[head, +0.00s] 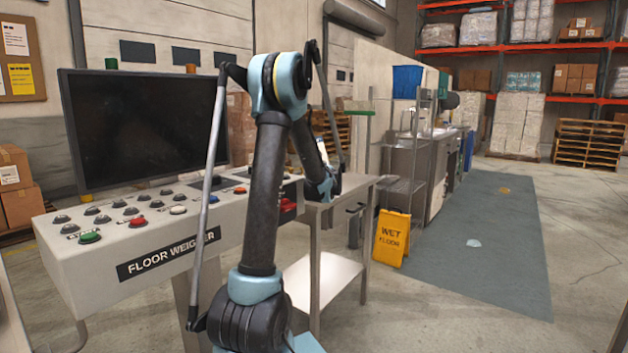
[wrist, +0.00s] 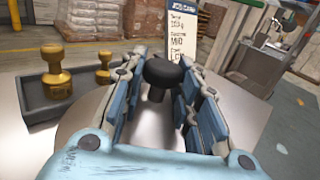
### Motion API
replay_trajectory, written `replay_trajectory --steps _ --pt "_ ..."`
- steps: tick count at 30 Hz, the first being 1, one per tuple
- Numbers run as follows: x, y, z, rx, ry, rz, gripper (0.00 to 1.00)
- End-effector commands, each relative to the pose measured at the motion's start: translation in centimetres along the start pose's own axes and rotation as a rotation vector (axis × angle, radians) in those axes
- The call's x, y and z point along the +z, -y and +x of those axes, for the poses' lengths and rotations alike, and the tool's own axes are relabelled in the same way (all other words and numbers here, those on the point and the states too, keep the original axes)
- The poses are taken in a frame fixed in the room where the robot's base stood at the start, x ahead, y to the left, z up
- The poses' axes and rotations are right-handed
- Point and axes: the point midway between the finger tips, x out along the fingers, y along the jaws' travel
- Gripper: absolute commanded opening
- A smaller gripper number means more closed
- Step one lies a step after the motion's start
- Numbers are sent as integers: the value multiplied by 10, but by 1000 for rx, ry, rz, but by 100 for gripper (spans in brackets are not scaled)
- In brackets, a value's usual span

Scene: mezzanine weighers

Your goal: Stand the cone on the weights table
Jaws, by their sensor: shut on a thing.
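My gripper (wrist: 160,98) is shut on a black round-topped thing (wrist: 163,73) with a narrow stem, which shows between its blue fingers. I cannot tell whether this is the cone; no plain cone shape shows in either view. The gripper is over a bare steel top of the weights table (wrist: 90,130); whether the held thing touches it is unclear.
A dark tray (wrist: 30,110) holds brass weights (wrist: 56,78) on the left of the tabletop. A printed card (wrist: 183,30) stands beyond the gripper. The floor weigher console (head: 150,238) is beside the table. A yellow wet floor sign (head: 391,238) stands to its right.

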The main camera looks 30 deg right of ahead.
Motion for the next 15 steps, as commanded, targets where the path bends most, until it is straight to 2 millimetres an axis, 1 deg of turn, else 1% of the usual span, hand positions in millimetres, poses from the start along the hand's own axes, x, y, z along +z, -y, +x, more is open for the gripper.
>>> replay_trajectory --steps 5,12,15 --pt "-11 0 0 -1 0 0 0" --pt "-39 0 0 -1 0 0 0" --pt "-43 0 -1 -1 0 0 0"
